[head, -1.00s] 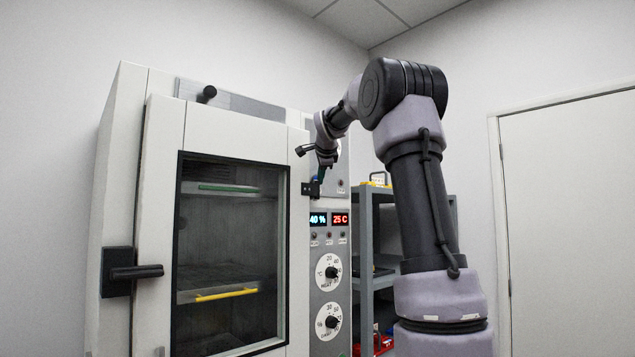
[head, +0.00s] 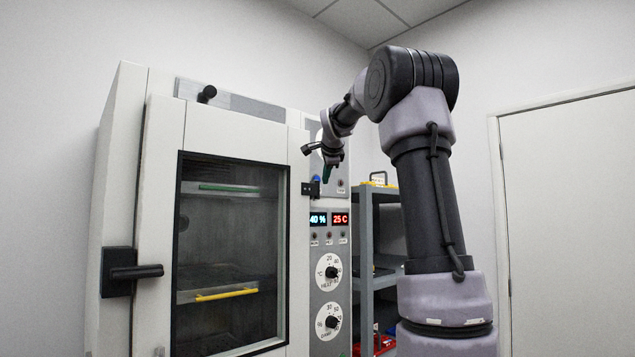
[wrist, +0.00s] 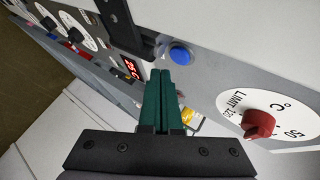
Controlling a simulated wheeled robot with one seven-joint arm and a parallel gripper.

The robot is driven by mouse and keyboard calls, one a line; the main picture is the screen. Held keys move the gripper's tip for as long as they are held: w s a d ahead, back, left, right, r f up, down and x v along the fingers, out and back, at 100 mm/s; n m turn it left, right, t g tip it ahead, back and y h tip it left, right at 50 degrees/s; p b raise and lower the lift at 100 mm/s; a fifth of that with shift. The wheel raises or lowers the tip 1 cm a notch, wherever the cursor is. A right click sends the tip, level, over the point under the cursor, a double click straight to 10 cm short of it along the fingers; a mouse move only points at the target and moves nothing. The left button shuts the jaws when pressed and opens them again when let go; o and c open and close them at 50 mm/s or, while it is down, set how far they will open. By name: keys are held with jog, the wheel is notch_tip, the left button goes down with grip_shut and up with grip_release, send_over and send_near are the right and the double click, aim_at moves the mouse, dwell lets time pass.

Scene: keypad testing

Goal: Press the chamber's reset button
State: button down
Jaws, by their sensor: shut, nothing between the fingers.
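The test chamber (head: 235,133) stands at the left with a control strip along the right of its door. A round blue button (head: 316,178) is on the upper part of this strip, and it also shows in the wrist view (wrist: 181,55). Small buttons (head: 329,236) sit under the displays; a small control (head: 340,183) is right of the blue one. Their labels are too small to read, so I cannot tell which is reset. My gripper (head: 327,176) is shut and empty. Its green fingertips (wrist: 161,74) are near the blue button, apparently not covering it.
A black latch block (head: 311,188) on the door edge is close to my fingers. Lit displays (head: 330,219) and two dials (head: 328,271) are below. A red limit knob (wrist: 258,124) is at the right in the wrist view. A grey shelf (head: 366,235) stands behind my arm.

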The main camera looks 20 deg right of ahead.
jog(key=s, duration=0.2)
jog(key=s+d, duration=0.1)
jog(key=shift+s+d, duration=0.15)
jog(key=shift+s, duration=0.25)
dwell(0.5)
jog(key=s+a+f+n+g+y, duration=0.1)
jog(key=s+a+f+n, duration=0.4)
jog(key=s+f, duration=0.3)
jog(key=s+a+f+n+g+y, duration=0.1)
jog(key=s+a+f+n, duration=0.4)
jog(key=s, duration=1)
jog(key=s+a+f+n+g+y, duration=0.2)
jog(key=s+a+f+n, duration=0.3)
jog(key=s+a+f, duration=0.3)
jog(key=s+f, duration=0.3)
jog(key=shift+s+f+y, duration=0.25)
jog(key=shift+s+y, duration=0.05)
jog(key=shift+y, duration=0.1)
